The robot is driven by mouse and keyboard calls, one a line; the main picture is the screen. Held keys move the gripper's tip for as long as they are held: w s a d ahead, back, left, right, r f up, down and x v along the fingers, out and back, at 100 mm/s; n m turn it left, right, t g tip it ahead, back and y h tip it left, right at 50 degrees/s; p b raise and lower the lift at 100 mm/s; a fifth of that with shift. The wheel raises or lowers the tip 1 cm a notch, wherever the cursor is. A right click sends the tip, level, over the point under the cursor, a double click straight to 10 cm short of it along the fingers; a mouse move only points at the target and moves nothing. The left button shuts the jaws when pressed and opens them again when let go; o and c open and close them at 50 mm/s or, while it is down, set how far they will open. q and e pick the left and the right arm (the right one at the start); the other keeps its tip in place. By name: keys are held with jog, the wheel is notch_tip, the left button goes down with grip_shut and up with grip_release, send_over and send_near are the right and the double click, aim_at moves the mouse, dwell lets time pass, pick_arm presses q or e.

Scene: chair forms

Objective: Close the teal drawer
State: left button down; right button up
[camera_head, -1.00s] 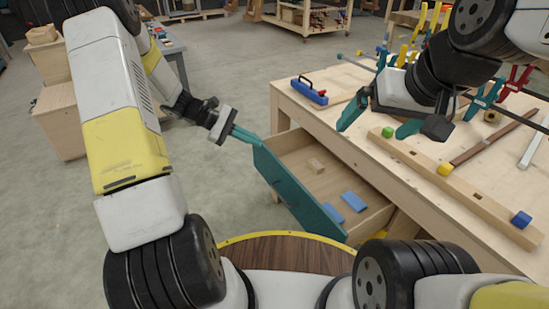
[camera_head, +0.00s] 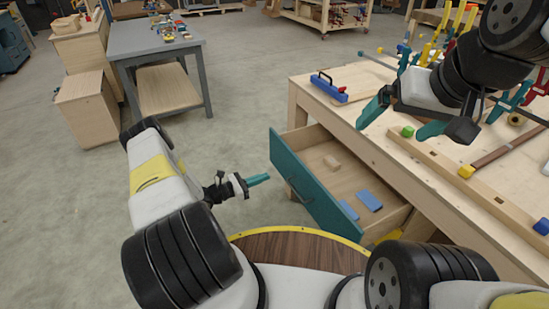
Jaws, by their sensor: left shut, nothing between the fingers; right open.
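The teal drawer (camera_head: 308,190) is pulled out from the wooden workbench (camera_head: 362,158), its teal front facing left toward my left arm. Inside it lie a small wooden block and two blue pieces. My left gripper (camera_head: 262,179) is shut and empty. Its teal fingertips point right, just left of the drawer front near the dark handle; I cannot tell whether they touch it. My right gripper (camera_head: 402,121) is open and empty above the bench top, to the right of the drawer.
A grey table (camera_head: 150,38) stands at the back left. The floor left of the drawer is clear.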

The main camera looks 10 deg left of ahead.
aim_at(295, 166)
pick_arm(q)
jog(key=x, duration=1.1)
jog(key=shift+w+d, duration=0.2)
jog(key=shift+d, duration=0.15)
